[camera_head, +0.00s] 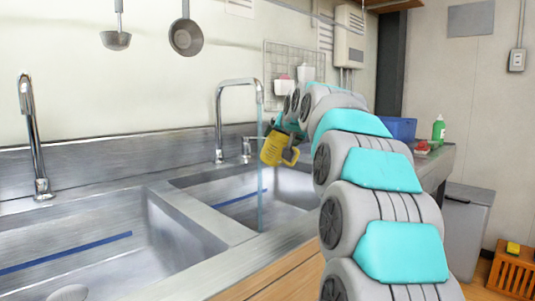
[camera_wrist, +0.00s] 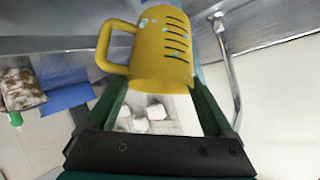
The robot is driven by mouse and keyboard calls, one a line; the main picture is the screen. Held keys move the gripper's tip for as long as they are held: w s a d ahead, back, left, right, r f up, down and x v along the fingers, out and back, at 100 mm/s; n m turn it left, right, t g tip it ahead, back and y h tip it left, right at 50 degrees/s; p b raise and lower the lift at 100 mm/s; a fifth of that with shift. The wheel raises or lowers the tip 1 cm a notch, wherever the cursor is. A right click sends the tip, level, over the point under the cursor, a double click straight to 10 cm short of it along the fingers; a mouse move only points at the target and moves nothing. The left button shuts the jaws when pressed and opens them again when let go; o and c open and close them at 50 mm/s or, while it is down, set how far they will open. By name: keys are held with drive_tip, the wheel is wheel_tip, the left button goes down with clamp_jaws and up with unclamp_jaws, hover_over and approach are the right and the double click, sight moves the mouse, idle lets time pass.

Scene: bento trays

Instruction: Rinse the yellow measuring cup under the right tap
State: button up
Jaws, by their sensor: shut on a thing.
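The yellow measuring cup (camera_head: 272,150) is held tilted above the right basin, its handle towards the right. In the wrist view the cup (camera_wrist: 165,50) sits between the green fingers of my gripper (camera_wrist: 160,88), with dark marks and pale blue drops on its side. My gripper is shut on it; in the head view my arm partly hides the gripper (camera_head: 286,128). The right tap (camera_head: 240,84) is running. Its thin stream (camera_head: 260,190) falls along the cup's left edge into the basin; I cannot tell whether water enters the cup. The tap also shows in the wrist view (camera_wrist: 228,70).
The left tap (camera_head: 36,140) shows no stream over the left basin (camera_head: 170,235). A ladle (camera_head: 116,40) and a pan (camera_head: 186,37) hang on the wall. A blue box (camera_head: 400,128) and a green bottle (camera_head: 438,130) stand beyond my arm.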

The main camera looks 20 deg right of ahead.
drive_tip(key=shift+s+d+b, duration=0.15)
drive_tip(key=shift+s+d, duration=0.2)
drive_tip(key=shift+s, duration=0.3)
drive_tip(key=shift+s+d+b, duration=0.2)
drive_tip(key=shift+s+d, duration=0.15)
drive_tip(key=shift+s, duration=0.3)
drive_tip(key=shift+s+d+b, duration=0.15)
drive_tip(key=shift+s+d, duration=0.2)
drive_tip(key=shift+s, duration=0.3)
drive_tip(key=shift+r, duration=0.1)
drive_tip(key=s+d+r+p, duration=0.1)
drive_tip(key=s+d+r, duration=0.1)
drive_tip(key=s+r, duration=0.2)
drive_tip(key=shift+s+d, duration=0.15)
drive_tip(key=shift+s+f, duration=0.1)
idle(0.8)
